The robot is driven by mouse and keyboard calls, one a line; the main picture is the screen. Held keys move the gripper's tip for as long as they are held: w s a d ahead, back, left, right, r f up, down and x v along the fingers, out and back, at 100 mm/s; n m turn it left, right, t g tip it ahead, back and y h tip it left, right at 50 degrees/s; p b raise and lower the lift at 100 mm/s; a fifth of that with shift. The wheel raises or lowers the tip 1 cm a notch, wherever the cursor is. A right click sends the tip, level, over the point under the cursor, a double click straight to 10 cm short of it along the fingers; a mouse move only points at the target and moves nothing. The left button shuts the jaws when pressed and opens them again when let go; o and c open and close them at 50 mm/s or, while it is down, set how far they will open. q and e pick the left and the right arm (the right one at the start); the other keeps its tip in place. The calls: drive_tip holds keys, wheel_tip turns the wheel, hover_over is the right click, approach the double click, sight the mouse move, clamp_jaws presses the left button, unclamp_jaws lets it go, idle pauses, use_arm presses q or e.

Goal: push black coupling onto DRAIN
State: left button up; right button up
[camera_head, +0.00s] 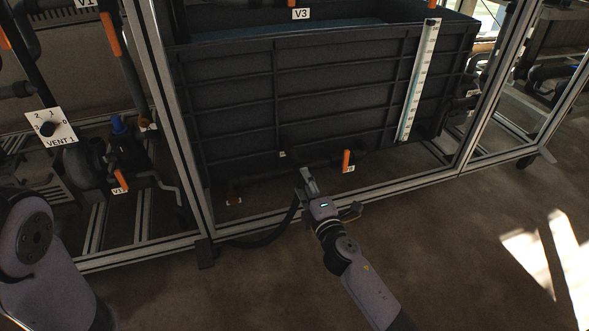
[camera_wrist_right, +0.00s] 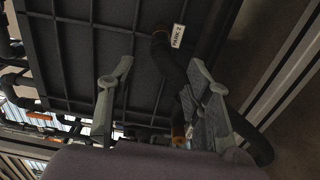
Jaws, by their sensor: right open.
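My right gripper (camera_head: 303,180) is open in front of the lower part of the black tank (camera_head: 330,95). In the right wrist view its two fingers (camera_wrist_right: 160,64) stand apart with nothing gripped between them. A black hose (camera_wrist_right: 205,55) curves behind the right finger. Its dark end (camera_wrist_right: 159,42), which looks like the black coupling, meets the tank side by a tag reading PARK 2 (camera_wrist_right: 177,35), beyond the fingertips. In the head view this end is too dark and small to make out. I cannot read a DRAIN label in either view. My left gripper is out of view.
An orange valve handle (camera_head: 346,160) stands right of the gripper. A metal frame rail (camera_head: 385,184) runs low along the tank. A pump (camera_head: 95,160) and the VENT 1 dial (camera_head: 50,129) are at left. The floor (camera_head: 450,250) at right is clear.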

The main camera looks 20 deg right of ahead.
sight(298, 167)
drive_tip(key=shift+w+a+b, duration=0.1)
drive_tip(key=shift+w+b, duration=1.1)
drive_tip(key=shift+w, duration=3.85)
drive_tip(key=shift+c, duration=0.2)
clamp_jaws()
